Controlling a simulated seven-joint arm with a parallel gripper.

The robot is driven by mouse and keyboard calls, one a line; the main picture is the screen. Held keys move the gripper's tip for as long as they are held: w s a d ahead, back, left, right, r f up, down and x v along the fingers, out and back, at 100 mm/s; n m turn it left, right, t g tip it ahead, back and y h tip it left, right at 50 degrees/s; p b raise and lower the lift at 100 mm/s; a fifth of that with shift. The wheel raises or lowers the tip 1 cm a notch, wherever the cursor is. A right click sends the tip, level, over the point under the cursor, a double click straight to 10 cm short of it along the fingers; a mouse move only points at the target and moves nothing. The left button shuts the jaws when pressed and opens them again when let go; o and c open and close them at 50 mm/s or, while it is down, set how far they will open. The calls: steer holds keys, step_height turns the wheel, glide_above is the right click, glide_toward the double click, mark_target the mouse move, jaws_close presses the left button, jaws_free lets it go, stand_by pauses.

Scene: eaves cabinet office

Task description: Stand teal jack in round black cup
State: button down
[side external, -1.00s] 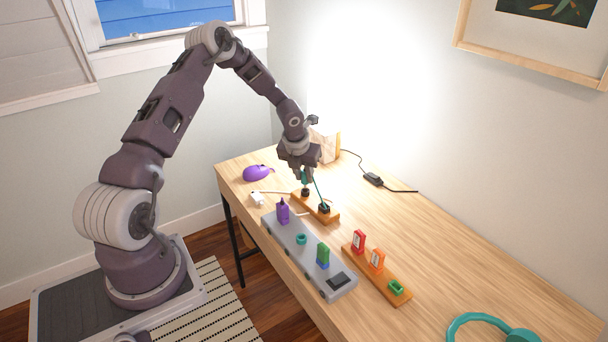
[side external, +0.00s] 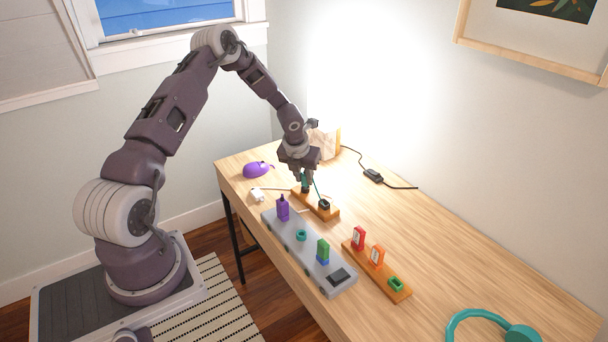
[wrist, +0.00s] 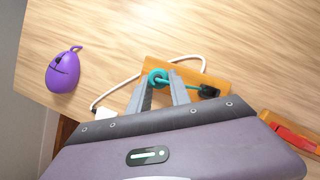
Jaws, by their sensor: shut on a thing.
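My gripper (side external: 304,179) is shut on the teal jack (side external: 304,184), low over the far left end of a small wooden stand (side external: 331,216). A round black cup (side external: 305,190) is directly under the jack; how far the jack is inside it I cannot tell. A teal cord runs from the jack down to a second black socket (side external: 323,204) on the stand. In the wrist view the jack's teal ring (wrist: 157,76) shows between the fingertips (wrist: 160,84), with the black socket (wrist: 207,91) to the right; the round cup is hidden there.
A grey strip (side external: 292,246) with a purple piece, a teal ring and a green-blue block lies in front. A wooden rack (side external: 365,262) with red, orange and green pieces is to the right. A purple mouse (side external: 257,169), white plug (side external: 257,196) and teal headphones (side external: 521,334) lie apart.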

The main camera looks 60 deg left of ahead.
steer(key=shift+f, duration=0.35)
steer(key=c, duration=1.1)
jaws_free()
steer(key=v, duration=0.7)
